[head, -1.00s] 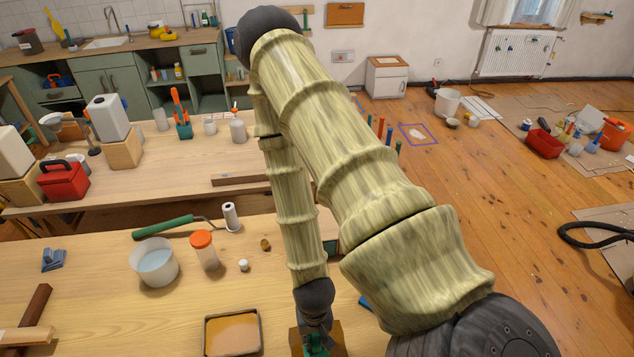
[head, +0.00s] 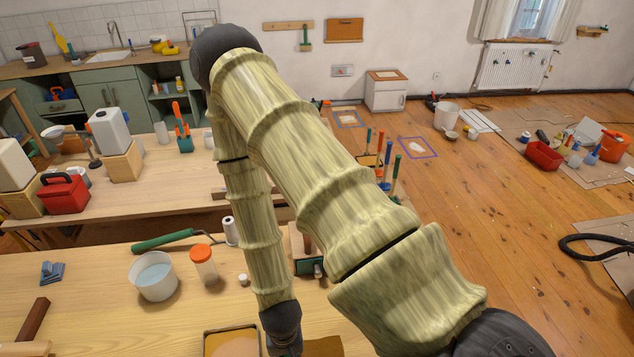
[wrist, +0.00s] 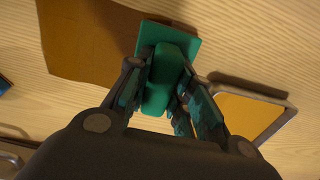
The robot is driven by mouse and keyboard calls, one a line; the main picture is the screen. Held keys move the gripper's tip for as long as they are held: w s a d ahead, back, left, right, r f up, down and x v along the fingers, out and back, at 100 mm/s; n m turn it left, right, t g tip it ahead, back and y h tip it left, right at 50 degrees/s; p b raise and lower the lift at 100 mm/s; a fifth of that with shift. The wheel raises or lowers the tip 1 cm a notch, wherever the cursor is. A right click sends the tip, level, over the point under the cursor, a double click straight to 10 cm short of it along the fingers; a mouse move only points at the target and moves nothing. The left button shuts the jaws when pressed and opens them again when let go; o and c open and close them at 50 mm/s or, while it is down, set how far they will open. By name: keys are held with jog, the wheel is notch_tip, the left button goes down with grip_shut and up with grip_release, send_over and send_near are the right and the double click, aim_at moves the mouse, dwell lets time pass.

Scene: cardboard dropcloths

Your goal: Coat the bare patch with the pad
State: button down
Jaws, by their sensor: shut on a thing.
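My gripper (wrist: 163,72) is shut on a green pad (wrist: 172,85), seen in the wrist view. The pad has a block-like grip and a flat, wider base. Its base overlaps the right edge of a flat brown sheet (wrist: 85,42) on the wooden table; I cannot tell whether it touches. The sheet also shows at the bottom of the head view (head: 325,347). A shallow tray (wrist: 287,104) with orange-brown contents lies right of the pad, and shows in the head view (head: 207,345). I cannot make out a bare patch; the pad's underside is hidden.
On the table (head: 90,300) are a white bucket (head: 154,280), an orange-lidded jar (head: 203,266), a green-handled roller (head: 165,240) and a blue object (head: 52,272). A second bench behind holds a red toolbox (head: 64,195).

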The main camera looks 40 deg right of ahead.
jog(key=shift+r+p, duration=1.8)
jog(key=shift+r, duration=0.75)
jog(key=shift+f, duration=0.1)
